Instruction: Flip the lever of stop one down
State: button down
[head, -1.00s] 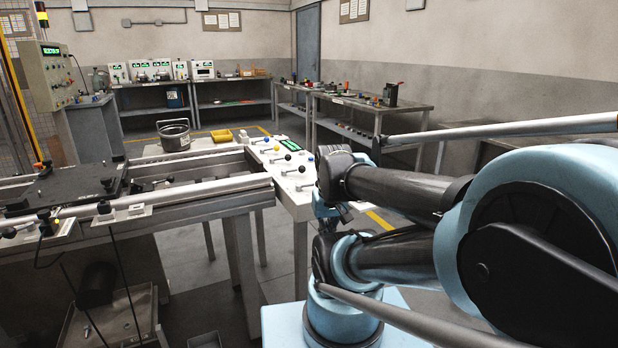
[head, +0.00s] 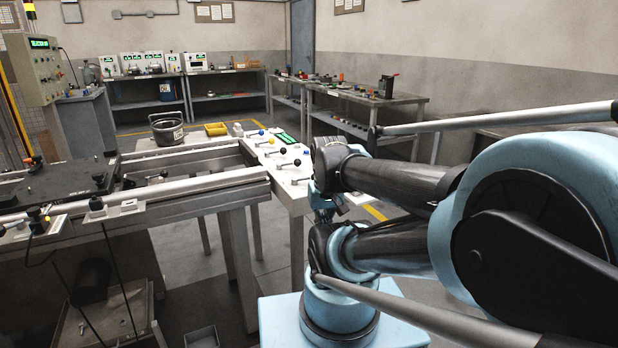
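Small stop units with dark knobs sit along the near rail of the conveyor at left in the head view. One is the stop unit (head: 97,206) near the rail's middle, and another (head: 38,219) is farther left. I cannot tell which is stop one. A white panel (head: 290,176) at the conveyor's right end carries several short levers with coloured or black knobs. My gripper (head: 324,208) appears to hang at the end of my folded arm, just right of this panel. It is small and partly hidden by my arm links, so its fingers cannot be made out.
A dark pallet plate (head: 55,185) lies on the conveyor at left. A grey pot (head: 168,131) and a yellow tray (head: 216,129) stand behind the conveyor. Benches with equipment line the back. A control box (head: 45,72) stands at far left. Some floor is free right of the conveyor.

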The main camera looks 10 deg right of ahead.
aim_at(295, 180)
jog(key=u, duration=1.6)
jog(key=k, duration=0.85)
jog(key=z, duration=1.65)
